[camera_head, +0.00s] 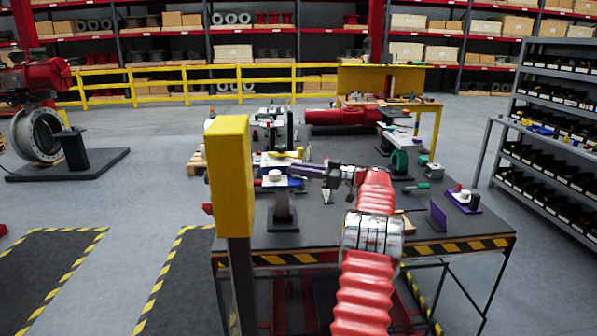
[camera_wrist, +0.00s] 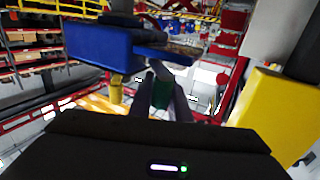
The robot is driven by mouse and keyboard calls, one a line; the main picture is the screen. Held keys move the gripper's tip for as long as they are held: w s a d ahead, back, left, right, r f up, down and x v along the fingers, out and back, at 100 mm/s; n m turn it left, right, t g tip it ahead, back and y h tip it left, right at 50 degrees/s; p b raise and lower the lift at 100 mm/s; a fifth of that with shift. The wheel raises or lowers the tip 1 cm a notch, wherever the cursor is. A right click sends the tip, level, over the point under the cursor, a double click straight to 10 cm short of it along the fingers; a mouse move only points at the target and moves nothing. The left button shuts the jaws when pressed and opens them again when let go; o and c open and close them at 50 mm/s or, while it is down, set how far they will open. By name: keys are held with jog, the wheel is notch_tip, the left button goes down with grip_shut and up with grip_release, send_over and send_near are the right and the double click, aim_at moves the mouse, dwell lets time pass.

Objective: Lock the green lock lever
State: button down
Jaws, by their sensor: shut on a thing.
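In the wrist view my gripper (camera_wrist: 164,92) has its two fingers closed around a small green piece (camera_wrist: 161,97), which looks like the green lock lever. A blue block (camera_wrist: 100,48) sits just beyond and above the fingertips. In the head view my gripper (camera_head: 300,170) reaches left from the end of my red arm to the blue and white valve fixture (camera_head: 283,184) on a stand. A yellow handle (camera_head: 287,153) lies across the top of this fixture. The green lever cannot be made out in the head view, and its lock position is not clear.
A yellow post (camera_head: 231,175) stands close to the left of the fixture. The dark workbench (camera_head: 330,235) carries a green wheel (camera_head: 398,161), a green-handled part (camera_head: 417,186) and a purple bracket (camera_head: 438,216) to the right. The bench's front centre is fairly clear.

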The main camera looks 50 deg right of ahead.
jog(key=shift+d+r, duration=0.1)
jog(key=shift+r, duration=0.05)
jog(key=c, duration=2)
grip_release()
jog(key=shift+o, duration=0.3)
jog(key=shift+s, duration=0.15)
jog(key=v, duration=1.3)
jog(key=shift+s, duration=0.3)
